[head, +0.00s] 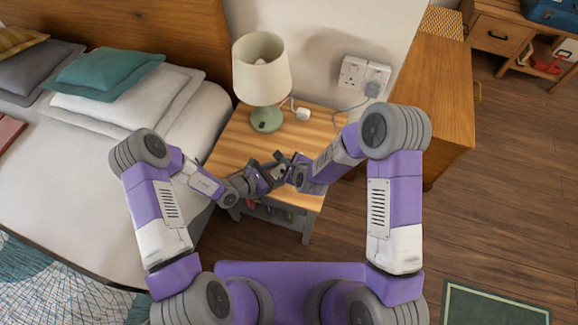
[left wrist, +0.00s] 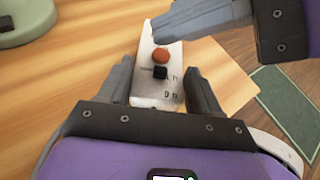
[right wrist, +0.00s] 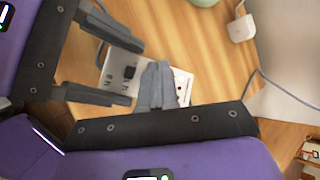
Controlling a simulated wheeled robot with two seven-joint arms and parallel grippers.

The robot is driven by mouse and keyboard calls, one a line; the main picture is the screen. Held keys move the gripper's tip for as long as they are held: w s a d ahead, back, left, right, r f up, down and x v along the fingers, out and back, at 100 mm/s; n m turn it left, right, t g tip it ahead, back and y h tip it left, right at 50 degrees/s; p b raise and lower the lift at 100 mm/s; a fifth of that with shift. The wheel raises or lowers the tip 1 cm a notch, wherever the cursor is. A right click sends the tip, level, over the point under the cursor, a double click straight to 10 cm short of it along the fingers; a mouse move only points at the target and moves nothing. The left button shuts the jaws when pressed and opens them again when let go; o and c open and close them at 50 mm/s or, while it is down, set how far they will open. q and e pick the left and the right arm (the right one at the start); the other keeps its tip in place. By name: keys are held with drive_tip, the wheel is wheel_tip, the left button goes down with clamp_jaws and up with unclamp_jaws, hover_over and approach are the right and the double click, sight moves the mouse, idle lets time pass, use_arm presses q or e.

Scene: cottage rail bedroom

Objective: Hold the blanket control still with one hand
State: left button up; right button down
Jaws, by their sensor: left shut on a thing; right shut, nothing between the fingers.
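The blanket control is a pale flat unit (left wrist: 167,88) with an orange-red button, a black switch and small markings. It also shows in the right wrist view (right wrist: 113,70). My left gripper (left wrist: 158,72) is shut on it, one finger along each long side. The right wrist view also shows the left gripper's fingers on either side of the control. My right gripper (right wrist: 157,70) is shut and empty, its fingertips over the control near the button end. I cannot tell whether they touch it. In the head view the grippers mostly hide the control.
The wooden nightstand (head: 232,143) bears a lamp (head: 262,72) with a green base and a white plug-like block (head: 303,114). A wall socket (head: 353,73) is behind. The bed (head: 60,185) is to the left, a wooden cabinet (head: 437,95) to the right.

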drive_tip(key=shift+r, duration=2.5)
idle(0.6)
wheel_tip(320, 180, up, 4)
drive_tip(key=shift+f, duration=0.1)
idle(0.4)
drive_tip(key=shift+f, duration=4.4)
drive_tip(key=shift+f, duration=0.15)
drive_tip(key=shift+f, duration=0.25)
